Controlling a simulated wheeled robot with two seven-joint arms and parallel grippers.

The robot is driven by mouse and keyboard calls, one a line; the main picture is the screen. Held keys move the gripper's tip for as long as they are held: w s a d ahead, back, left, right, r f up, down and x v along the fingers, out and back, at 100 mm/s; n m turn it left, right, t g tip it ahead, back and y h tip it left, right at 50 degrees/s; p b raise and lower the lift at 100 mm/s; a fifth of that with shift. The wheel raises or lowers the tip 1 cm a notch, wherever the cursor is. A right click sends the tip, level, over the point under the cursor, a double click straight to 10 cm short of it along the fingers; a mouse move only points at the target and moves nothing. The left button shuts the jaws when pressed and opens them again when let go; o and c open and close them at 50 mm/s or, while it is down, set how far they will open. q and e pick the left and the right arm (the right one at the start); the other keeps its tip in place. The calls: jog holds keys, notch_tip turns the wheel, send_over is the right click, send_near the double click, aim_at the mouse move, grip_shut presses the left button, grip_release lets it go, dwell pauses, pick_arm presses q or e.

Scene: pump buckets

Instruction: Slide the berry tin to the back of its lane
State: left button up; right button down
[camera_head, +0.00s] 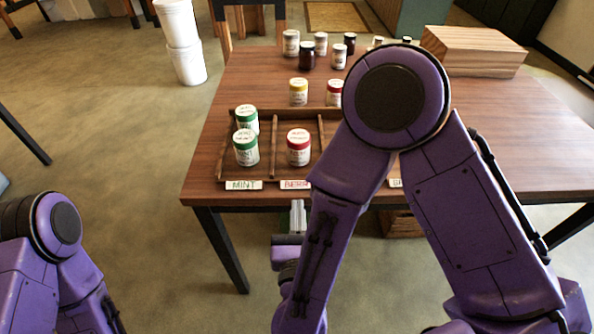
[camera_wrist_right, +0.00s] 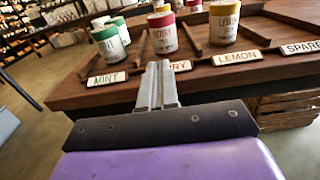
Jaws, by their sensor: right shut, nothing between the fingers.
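The berry tin (camera_head: 298,150), white with a red lid, stands upright near the front of its lane, between two wooden dividers behind the BERRY label (camera_head: 294,185). It also shows in the right wrist view (camera_wrist_right: 162,38). My right gripper (camera_head: 298,206) is shut and empty, just off the table's front edge, in front of the label and apart from the tin. In the right wrist view its fingers (camera_wrist_right: 157,72) point at the tin and cover part of the label. My left arm shows at the lower left, but its gripper is out of view.
Two green-lidded mint tins (camera_head: 246,150) stand in the lane to the left. A lemon tin (camera_wrist_right: 224,24) stands right of the berry tin. Loose yellow-lidded (camera_head: 298,93) and red-lidded (camera_head: 335,90) tins stand behind the rack. A wooden box (camera_head: 475,55) sits farther back.

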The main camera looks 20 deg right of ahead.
aim_at(297, 154)
jog(key=p+x, duration=0.3)
jog(key=x, duration=1)
pick_arm(q)
notch_tip(297, 154, up, 3)
jog(key=shift+r, duration=0.2)
pick_arm(e)
jog(key=shift+w+d, duration=0.1)
jog(key=shift+f, duration=0.1)
